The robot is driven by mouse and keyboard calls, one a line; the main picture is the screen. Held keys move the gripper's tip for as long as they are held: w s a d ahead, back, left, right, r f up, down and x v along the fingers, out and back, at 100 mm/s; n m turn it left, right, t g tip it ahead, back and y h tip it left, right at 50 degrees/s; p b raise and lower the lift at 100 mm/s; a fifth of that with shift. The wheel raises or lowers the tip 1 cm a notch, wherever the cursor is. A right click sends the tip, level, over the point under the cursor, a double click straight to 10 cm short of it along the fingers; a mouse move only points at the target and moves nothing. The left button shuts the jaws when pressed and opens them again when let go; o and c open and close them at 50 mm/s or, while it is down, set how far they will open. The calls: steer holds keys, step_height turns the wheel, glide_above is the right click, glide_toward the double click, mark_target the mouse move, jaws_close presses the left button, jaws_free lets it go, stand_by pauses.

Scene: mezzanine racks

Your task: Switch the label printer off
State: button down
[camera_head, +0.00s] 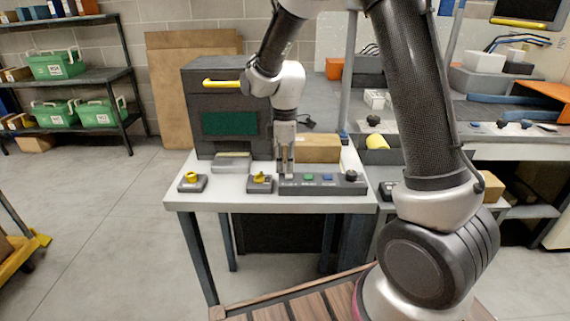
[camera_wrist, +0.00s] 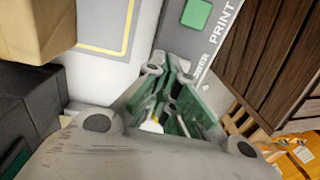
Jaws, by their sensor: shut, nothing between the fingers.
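A long dark control panel (camera_head: 325,187) lies along the front right of the light table. It carries a green button, a blue button and a black knob. In the wrist view the panel (camera_wrist: 250,50) shows the word PRINT beside the green button (camera_wrist: 197,14); a second word is partly covered. My gripper (camera_head: 286,173) is shut and empty, pointing down at the panel's left end. Its fingers (camera_wrist: 172,105) hide what is there, and I cannot tell whether they touch it. No switch position is readable.
A dark cabinet (camera_head: 226,85) with a yellow handle and green window stands behind. Two small boxes with yellow knobs, one left (camera_head: 192,182) and one nearer (camera_head: 260,183), sit left of the panel. A cardboard box (camera_head: 317,148) is behind it.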

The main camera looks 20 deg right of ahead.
steer(key=shift+s+f, duration=0.15)
steer(key=shift+f, duration=0.15)
steer(key=shift+s+a+r, duration=0.1)
steer(key=shift+s+a, duration=0.1)
steer(key=shift+s, duration=0.45)
steer(key=w+r, duration=0.3)
steer(key=r, duration=1.1)
steer(key=s+d+r+m+t, duration=0.2)
steer(key=s+d+m, duration=0.5)
steer(key=s, duration=0.5)
steer(key=s+d+r+m+t, duration=0.3)
steer(key=s+d+m, duration=0.4)
steer(key=s, duration=0.5)
steer(key=shift+s+d+r, duration=0.25)
steer(key=shift+d, duration=0.9)
